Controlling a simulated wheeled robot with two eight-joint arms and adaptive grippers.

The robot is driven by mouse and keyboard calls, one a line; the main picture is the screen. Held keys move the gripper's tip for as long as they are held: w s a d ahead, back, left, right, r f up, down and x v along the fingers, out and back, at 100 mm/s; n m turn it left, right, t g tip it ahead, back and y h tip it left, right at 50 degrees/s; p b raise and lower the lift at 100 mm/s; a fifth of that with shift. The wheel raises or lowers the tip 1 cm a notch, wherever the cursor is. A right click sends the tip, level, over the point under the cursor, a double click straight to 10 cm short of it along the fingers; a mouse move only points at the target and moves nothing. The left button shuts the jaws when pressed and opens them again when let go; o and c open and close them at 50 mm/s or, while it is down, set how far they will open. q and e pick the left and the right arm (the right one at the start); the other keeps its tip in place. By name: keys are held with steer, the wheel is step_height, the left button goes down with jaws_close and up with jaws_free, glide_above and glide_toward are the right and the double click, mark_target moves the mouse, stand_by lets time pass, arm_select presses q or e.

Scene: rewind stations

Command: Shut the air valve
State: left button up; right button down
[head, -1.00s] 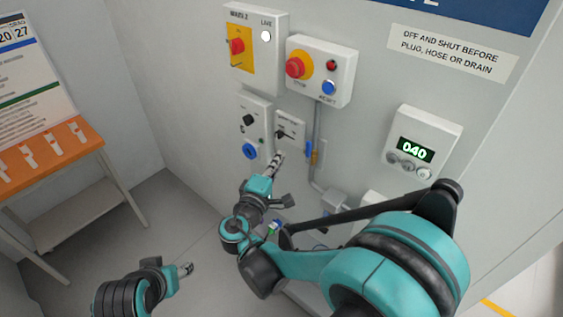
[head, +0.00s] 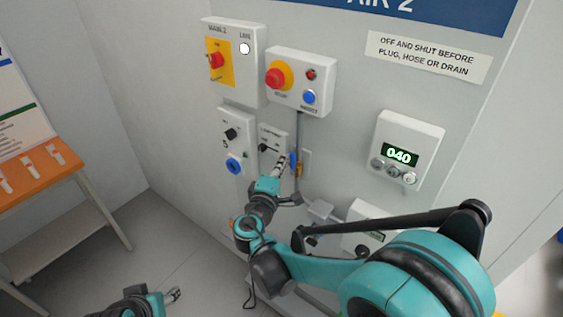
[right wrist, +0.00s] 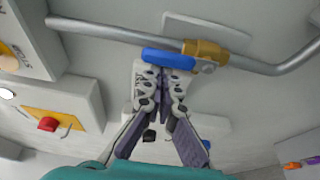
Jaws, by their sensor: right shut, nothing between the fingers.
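The air valve has a brass body (right wrist: 205,51) on a grey pipe and a blue lever (right wrist: 168,59). The lever lies roughly along the pipe. In the head view the blue lever (head: 293,160) is small and partly behind my right gripper (head: 283,159). My right gripper (right wrist: 165,68) is shut and empty, its fingertips right at the lever's side; whether they touch it I cannot tell. My left gripper (head: 175,294) is low at the bottom left, away from the panel; its finger opening is too small to judge.
Around the valve are a yellow-backed red switch box (head: 232,62), a red stop button box (head: 301,82), a panel with a blue socket (head: 236,140) and a display (head: 409,148) reading 040. An orange-topped table (head: 45,170) stands left. Floor between is clear.

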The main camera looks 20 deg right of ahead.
mark_target(295, 161)
steer(key=shift+s+d+m+b, duration=0.15)
steer(key=shift+m+b, duration=0.15)
steer(key=shift+m, duration=0.2)
steer(key=shift+s+d+m+t+h+b, duration=0.25)
steer(key=shift+m+b, duration=0.1)
steer(key=shift+m, duration=0.2)
steer(key=shift+s+d+m+t+h+b, duration=0.1)
steer(key=shift+s+m+t+h+b, duration=0.15)
steer(key=shift+m, duration=0.3)
steer(key=m, duration=0.1)
steer(key=m+b, duration=0.1)
steer(key=m, duration=0.1)
steer(key=shift+s+d+h, duration=0.3)
steer(key=shift+s+d, duration=0.05)
steer(key=shift+s, duration=0.05)
steer(key=shift+s+d+f, duration=0.1)
steer(key=shift+s+d, duration=0.05)
steer(key=s+d+f+b, duration=0.2)
steer(key=f+b, duration=0.1)
steer(key=shift+s, duration=0.4)
steer(key=shift+s+f+b, duration=0.15)
steer(key=shift+f+b, duration=0.15)
